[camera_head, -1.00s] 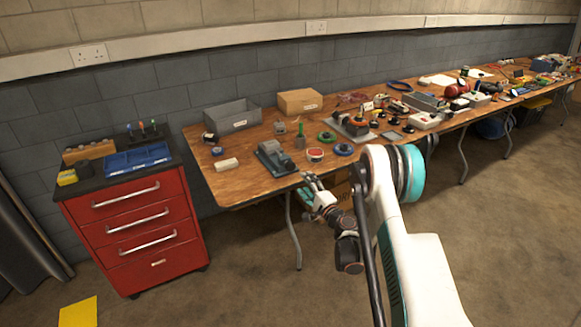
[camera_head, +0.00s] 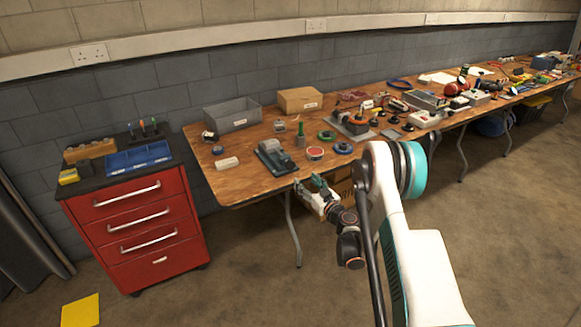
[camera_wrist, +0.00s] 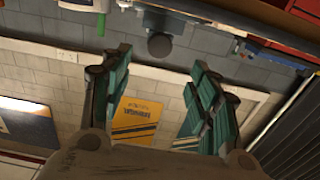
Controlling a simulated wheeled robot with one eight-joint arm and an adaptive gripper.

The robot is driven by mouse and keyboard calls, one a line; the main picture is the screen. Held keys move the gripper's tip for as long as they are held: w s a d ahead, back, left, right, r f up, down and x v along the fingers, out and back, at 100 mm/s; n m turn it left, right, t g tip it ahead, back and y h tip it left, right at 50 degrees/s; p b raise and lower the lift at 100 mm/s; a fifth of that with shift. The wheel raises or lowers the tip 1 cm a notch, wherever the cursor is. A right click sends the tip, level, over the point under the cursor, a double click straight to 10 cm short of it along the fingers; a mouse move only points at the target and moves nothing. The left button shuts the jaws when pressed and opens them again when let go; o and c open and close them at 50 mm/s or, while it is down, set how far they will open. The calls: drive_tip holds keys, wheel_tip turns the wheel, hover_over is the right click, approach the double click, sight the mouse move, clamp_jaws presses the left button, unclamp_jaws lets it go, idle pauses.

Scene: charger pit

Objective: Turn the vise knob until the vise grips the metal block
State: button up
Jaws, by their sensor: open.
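The grey vise (camera_head: 275,157) sits near the front edge of the wooden table. In the wrist view a dark round knob-like part (camera_wrist: 159,45) shows at the top, beyond my fingertips. My gripper (camera_head: 308,186) is just in front of the table edge, below and right of the vise. Its green fingers (camera_wrist: 162,66) are spread apart with nothing between them. The metal block cannot be told apart in either view, so whether the jaws touch it is not visible.
The table (camera_head: 242,183) holds a red-rimmed round tin (camera_head: 315,153), a blue ring (camera_head: 343,147), a green bottle (camera_head: 300,132) and a grey bin (camera_head: 232,117). A red drawer cabinet (camera_head: 140,222) stands left.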

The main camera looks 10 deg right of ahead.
sight(292, 167)
drive_tip(key=b+x, duration=0.3)
drive_tip(key=x, duration=1)
drive_tip(key=shift+f+b, duration=0.1)
drive_tip(key=shift+b, duration=0.25)
drive_tip(key=c, duration=1.1)
